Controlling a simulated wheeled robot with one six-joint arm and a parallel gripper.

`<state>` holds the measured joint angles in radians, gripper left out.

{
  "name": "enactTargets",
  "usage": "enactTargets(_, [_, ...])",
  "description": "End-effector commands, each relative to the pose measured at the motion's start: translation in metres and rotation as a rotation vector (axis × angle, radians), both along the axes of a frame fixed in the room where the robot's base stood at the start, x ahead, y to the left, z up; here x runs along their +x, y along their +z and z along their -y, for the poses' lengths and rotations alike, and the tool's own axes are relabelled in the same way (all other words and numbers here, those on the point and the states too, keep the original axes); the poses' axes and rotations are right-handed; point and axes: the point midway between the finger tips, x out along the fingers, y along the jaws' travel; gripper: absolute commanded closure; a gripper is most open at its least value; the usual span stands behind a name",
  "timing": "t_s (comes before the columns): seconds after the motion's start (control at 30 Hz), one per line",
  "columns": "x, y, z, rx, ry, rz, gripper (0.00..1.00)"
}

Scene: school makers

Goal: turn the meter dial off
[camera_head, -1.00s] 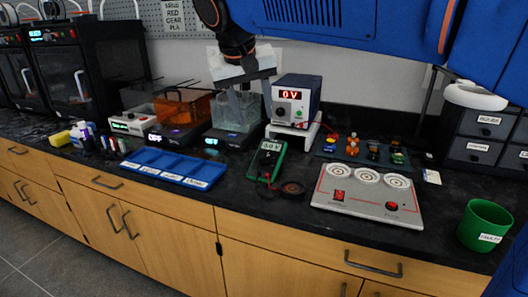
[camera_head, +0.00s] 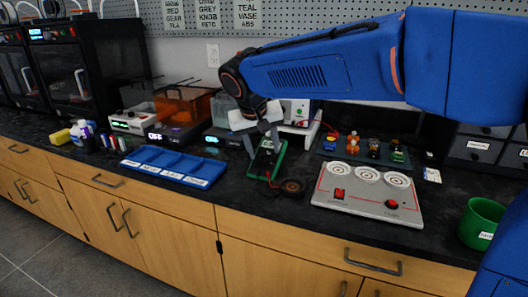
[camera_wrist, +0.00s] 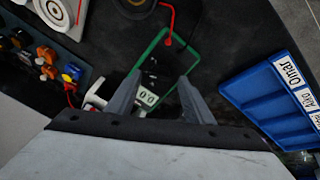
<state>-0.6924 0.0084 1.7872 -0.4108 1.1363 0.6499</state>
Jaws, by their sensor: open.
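The meter (camera_head: 268,163) is a dark handheld device with a green rim, lying on the black counter near the middle. In the wrist view its green rim (camera_wrist: 151,43) shows beyond my fingers, with a pale display (camera_wrist: 147,99) between them. Its dial is small and dark here, so I cannot read its setting. My gripper (camera_head: 263,151) is over the meter, pointing down, with its fingers apart and nothing between them. In the wrist view the two grey fingertips (camera_wrist: 160,76) straddle the meter's face. I cannot tell whether they touch it.
A blue divided tray (camera_head: 173,166) lies left of the meter. A dark round piece (camera_head: 292,187) with a red lead is close at its right. A grey panel (camera_head: 345,205) with round pads is farther right, and a green cup (camera_head: 482,222) stands at the right end.

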Motion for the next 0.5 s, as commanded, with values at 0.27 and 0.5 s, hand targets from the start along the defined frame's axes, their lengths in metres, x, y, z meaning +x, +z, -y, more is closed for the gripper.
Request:
enactTargets(0.27, [0.007,-0.016,0.002,0.001,0.000,0.000,0.53])
enactTargets(0.5, [0.007,-0.017,0.002,0.001,0.001,0.001,0.53])
